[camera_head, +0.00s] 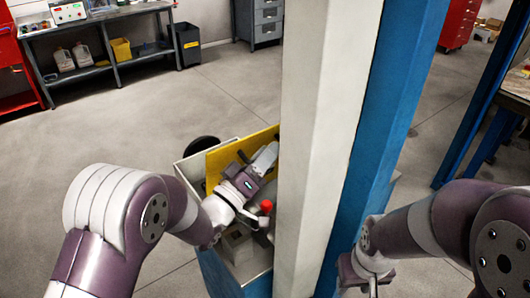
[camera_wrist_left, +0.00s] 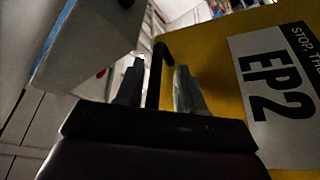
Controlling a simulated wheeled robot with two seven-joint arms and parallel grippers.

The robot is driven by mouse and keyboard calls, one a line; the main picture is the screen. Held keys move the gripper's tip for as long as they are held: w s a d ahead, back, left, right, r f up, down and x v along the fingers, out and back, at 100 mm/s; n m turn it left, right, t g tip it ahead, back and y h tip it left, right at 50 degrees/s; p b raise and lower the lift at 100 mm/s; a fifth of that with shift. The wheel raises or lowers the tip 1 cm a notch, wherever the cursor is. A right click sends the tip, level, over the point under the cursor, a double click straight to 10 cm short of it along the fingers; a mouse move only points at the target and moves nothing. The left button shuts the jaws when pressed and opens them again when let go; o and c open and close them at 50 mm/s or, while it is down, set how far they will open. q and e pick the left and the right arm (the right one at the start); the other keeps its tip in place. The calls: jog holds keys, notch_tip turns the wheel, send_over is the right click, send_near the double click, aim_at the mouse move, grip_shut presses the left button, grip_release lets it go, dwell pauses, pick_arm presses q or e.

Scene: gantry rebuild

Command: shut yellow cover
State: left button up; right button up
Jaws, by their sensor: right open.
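The yellow cover (camera_head: 222,160) stands raised at the back of a grey and blue box, left of a tall post. In the left wrist view the yellow cover (camera_wrist_left: 205,50) fills the right side, with a white "EP2" label. A thin black bent bar, perhaps its handle (camera_wrist_left: 154,85), shows between my left fingers. My right gripper (camera_head: 372,285) is open and empty at the bottom edge.
The box (camera_head: 225,275) holds a red knob (camera_head: 266,205) below my left wrist. A white and blue post (camera_head: 330,110) stands between my arms and hides the box's right part. A workbench (camera_head: 110,45) is far back left. The floor at left is clear.

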pick_arm(q)
jog(key=shift+s, duration=0.15)
jog(key=shift+s+d+r, duration=0.1)
jog(key=shift+d, duration=0.05)
jog(key=c, duration=0.4)
jog(key=shift+d, duration=0.1)
grip_shut()
